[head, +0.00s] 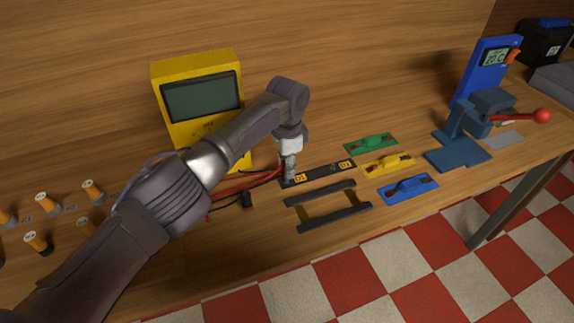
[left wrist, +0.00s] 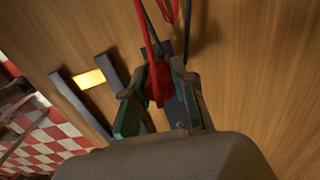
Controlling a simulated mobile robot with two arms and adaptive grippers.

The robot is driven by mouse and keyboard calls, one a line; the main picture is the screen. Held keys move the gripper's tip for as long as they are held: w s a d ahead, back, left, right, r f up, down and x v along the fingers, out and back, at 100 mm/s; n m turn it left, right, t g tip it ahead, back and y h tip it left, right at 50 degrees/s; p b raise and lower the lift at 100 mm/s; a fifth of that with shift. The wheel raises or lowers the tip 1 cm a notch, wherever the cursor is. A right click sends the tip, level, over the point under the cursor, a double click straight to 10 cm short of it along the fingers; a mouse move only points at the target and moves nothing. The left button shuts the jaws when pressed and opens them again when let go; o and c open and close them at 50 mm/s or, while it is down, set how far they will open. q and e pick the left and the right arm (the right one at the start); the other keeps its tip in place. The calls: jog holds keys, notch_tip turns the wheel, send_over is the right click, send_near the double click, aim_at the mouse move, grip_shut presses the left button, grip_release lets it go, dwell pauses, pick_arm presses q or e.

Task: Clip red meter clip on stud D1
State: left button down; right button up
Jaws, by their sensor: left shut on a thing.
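My left gripper (head: 288,174) points down at the left end of a black stud strip (head: 322,174) with yellow labels. The left label appears to read D1. In the left wrist view my left gripper (left wrist: 159,92) is shut on the red meter clip (left wrist: 158,82), whose red lead runs up out of the picture. The clip is over or at the strip; I cannot tell whether it touches a stud. In the head view the gripper hides the clip and the stud there. My right gripper is not in view.
The yellow meter (head: 197,112) stands behind my left arm. A black clip (head: 248,200) lies left of the strip. Two dark bars (head: 335,216) lie in front. Green (head: 371,144), yellow (head: 388,163) and blue (head: 408,188) holders and a blue press (head: 462,140) stand right.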

pick_arm(q)
jog(key=shift+f+b, duration=0.6)
jog(key=shift+f, duration=0.5)
jog(key=c, duration=0.9)
grip_release()
jog(key=shift+o, duration=0.2)
jog(key=shift+r, duration=0.1)
notch_tip(320, 180, up, 12)
jog(key=shift+f, duration=0.1)
